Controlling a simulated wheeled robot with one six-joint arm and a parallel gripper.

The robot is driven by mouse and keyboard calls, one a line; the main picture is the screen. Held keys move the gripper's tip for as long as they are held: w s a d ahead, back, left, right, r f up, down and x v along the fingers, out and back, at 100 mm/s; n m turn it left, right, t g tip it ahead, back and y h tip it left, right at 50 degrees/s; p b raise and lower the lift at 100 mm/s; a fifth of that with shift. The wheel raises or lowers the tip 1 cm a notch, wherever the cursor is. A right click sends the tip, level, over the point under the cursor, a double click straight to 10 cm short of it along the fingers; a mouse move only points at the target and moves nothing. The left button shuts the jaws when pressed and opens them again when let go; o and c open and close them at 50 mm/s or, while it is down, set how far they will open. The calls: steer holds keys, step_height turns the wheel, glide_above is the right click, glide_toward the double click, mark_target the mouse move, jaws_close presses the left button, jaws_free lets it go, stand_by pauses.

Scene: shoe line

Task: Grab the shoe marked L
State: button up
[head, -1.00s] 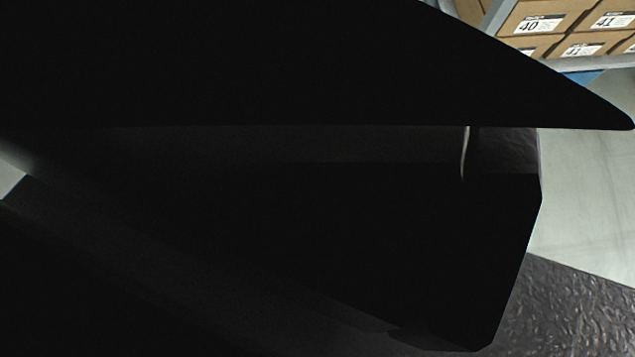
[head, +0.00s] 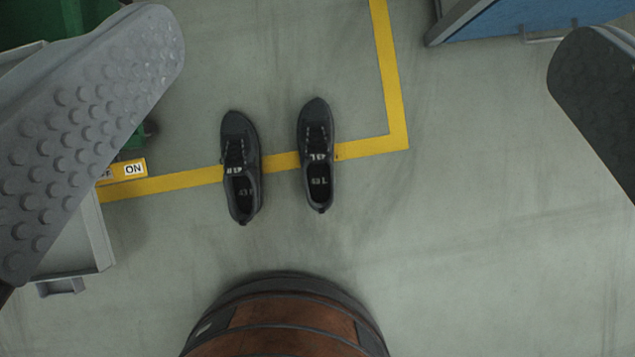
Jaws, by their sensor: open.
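Two dark grey lace-up shoes stand side by side on the floor, toes toward the top of the picture. The right-hand shoe (head: 317,150) shows what reads as "43 L" on its insole. The left-hand shoe (head: 241,165) also has "43" on its insole, but its letter is hard to read. My gripper (head: 370,50) is open and empty. Its studded grey finger is at the left and its darker finger at the right, wide apart. Both shoes show in the gap between the fingers, apart from them and seen from above.
A grey and green unit with an "ON" label (head: 133,169) is at the left. A blue panel (head: 535,14) is at top right. A rounded brown thing with dark bands (head: 285,325) fills the bottom middle.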

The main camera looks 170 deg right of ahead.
step_height(320, 180, down, 13)
steer(key=w+g, duration=0.2)
steer(key=w, duration=0.1)
steer(key=n+g, duration=0.1)
steer(key=g, duration=0.6)
glide_above(318, 155)
step_height(318, 155, down, 39)
step_height(318, 155, down, 17)
steer(key=shift+r, duration=0.15)
steer(key=shift+c, duration=0.4)
steer(key=c, duration=1)
steer(key=shift+r, duration=0.1)
